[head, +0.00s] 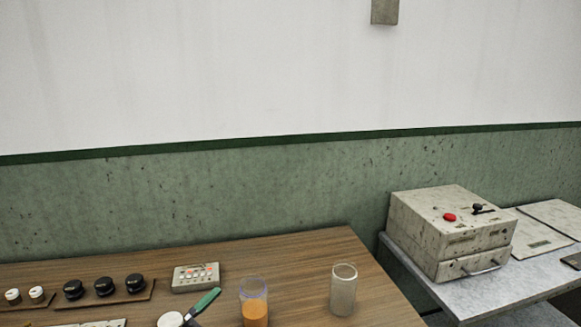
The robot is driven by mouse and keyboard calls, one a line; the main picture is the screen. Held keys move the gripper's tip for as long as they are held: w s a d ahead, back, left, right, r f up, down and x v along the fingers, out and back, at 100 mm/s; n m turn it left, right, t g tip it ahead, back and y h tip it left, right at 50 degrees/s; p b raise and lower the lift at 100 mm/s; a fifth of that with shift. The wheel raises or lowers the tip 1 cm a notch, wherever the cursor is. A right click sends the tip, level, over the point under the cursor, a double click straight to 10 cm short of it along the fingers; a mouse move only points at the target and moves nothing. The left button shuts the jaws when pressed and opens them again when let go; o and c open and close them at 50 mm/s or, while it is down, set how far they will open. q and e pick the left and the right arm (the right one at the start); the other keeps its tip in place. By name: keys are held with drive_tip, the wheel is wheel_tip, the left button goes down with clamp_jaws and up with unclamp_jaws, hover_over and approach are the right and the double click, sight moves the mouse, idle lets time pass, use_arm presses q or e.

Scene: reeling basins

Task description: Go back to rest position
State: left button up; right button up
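Neither of my grippers shows in the head view, and no part of my arms is visible. Below the wall stands a brown wooden table (310,252). On it are a clear cup with orange contents (254,303) and an empty-looking clear glass (343,290) to its right. A green-handled tool (206,301) lies beside the orange cup, next to a round white-topped item (170,320) cut by the lower picture edge.
A small keypad box (196,277) lies behind the tool. Black knobs (104,286) and white knobs (37,294) sit on boards at left. A grey side table (490,294) at right carries a boxy machine (450,230) with a red button. The table's right rear is clear.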

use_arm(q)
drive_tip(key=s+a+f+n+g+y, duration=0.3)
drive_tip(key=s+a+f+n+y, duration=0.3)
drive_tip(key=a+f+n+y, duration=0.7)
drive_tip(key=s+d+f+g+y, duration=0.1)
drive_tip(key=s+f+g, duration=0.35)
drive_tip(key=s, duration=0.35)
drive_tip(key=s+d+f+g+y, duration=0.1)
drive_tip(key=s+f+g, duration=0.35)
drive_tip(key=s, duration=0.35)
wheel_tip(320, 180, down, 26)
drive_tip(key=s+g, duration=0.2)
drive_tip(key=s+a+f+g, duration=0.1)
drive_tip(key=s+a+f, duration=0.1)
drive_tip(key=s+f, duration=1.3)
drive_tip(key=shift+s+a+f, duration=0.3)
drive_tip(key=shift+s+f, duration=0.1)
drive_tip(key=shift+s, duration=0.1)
